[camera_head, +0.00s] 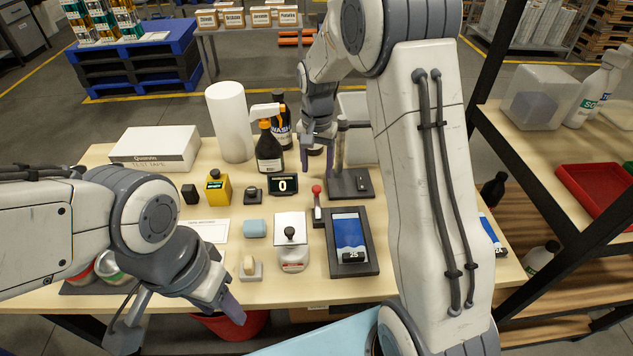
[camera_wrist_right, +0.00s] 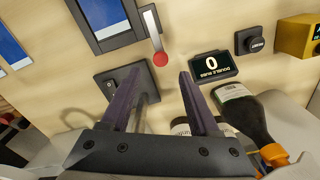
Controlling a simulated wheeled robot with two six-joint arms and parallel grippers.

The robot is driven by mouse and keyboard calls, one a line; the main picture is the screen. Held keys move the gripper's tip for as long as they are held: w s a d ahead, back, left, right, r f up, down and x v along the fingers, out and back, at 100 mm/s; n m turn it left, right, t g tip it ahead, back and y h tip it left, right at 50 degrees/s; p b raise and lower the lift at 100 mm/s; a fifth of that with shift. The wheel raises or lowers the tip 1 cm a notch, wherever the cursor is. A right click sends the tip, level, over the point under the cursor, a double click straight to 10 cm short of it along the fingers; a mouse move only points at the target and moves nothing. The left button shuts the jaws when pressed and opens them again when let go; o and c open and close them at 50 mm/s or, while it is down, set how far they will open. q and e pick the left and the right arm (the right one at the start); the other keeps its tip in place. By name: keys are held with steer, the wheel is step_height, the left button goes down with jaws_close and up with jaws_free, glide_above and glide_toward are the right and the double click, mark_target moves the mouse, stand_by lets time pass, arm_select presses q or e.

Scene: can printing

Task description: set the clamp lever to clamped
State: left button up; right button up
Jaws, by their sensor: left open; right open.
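The clamp lever (camera_head: 318,207) is a short pale bar with a red knob, beside the left edge of the dark frame (camera_head: 371,262) that holds a blue panel. In the right wrist view the lever (camera_wrist_right: 152,30) shows with its knob just beyond and between my fingertips. My right gripper (camera_head: 318,165) is open and empty, behind the lever and apart from it; its fingers also show in the right wrist view (camera_wrist_right: 153,75). My left gripper (camera_head: 185,318) is open and empty near the table's front left edge.
A dark stand (camera_head: 350,184) is close to the right gripper. A counter display (camera_head: 283,184) reading 0, a black spray bottle (camera_head: 268,152) and a white roll (camera_head: 230,122) stand to the left. A grey-white block with a black knob (camera_head: 291,250) sits left of the frame.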

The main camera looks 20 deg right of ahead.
mark_target(317, 188)
step_height(317, 188, down, 6)
steer(key=shift+f+p, duration=0.15)
steer(key=shift+p, duration=0.25)
jaws_close()
stand_by(1.3)
